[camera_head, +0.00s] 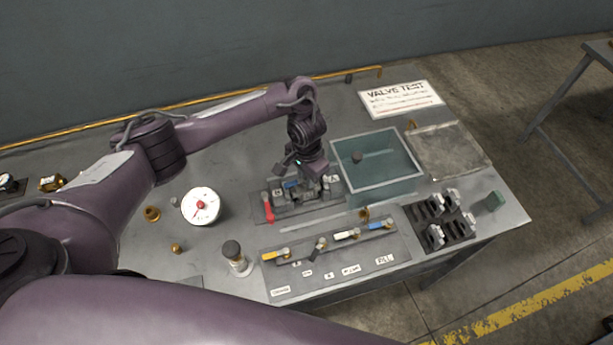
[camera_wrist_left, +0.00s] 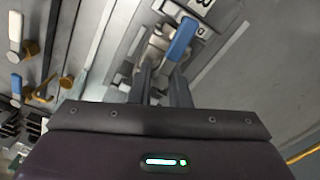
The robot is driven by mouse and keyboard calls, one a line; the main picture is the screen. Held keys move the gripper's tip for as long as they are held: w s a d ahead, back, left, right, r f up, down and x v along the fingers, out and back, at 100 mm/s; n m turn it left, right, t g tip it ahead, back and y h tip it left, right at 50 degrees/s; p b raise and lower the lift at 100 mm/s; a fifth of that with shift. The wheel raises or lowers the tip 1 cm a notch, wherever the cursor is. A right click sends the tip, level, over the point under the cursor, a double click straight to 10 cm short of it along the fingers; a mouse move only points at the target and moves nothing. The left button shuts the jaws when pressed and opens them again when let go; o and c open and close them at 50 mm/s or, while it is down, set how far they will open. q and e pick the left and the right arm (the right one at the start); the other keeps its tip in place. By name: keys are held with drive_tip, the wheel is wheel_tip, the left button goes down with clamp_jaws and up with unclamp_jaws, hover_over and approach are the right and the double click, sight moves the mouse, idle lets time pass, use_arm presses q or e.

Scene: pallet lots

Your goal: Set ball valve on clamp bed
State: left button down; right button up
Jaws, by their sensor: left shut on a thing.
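My right gripper is not in view.
A glass-walled water tank (camera_head: 378,190) stands close to the right of the bed. A panel with several coloured levers (camera_head: 330,262) lies in front. A black rack (camera_head: 458,232) of parts is at the right. A round gauge (camera_head: 201,206) and a black-topped cylinder (camera_head: 236,262) stand left.

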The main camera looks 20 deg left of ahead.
use_arm(q)
drive_tip(key=c, duration=1.4)
unclamp_jaws()
drive_tip(key=shift+f, duration=0.1)
drive_tip(key=shift+o, duration=0.2)
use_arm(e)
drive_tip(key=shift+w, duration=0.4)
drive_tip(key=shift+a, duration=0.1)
use_arm(q)
wheel_tip(320, 180, up, 12)
drive_tip(key=p, duration=0.4)
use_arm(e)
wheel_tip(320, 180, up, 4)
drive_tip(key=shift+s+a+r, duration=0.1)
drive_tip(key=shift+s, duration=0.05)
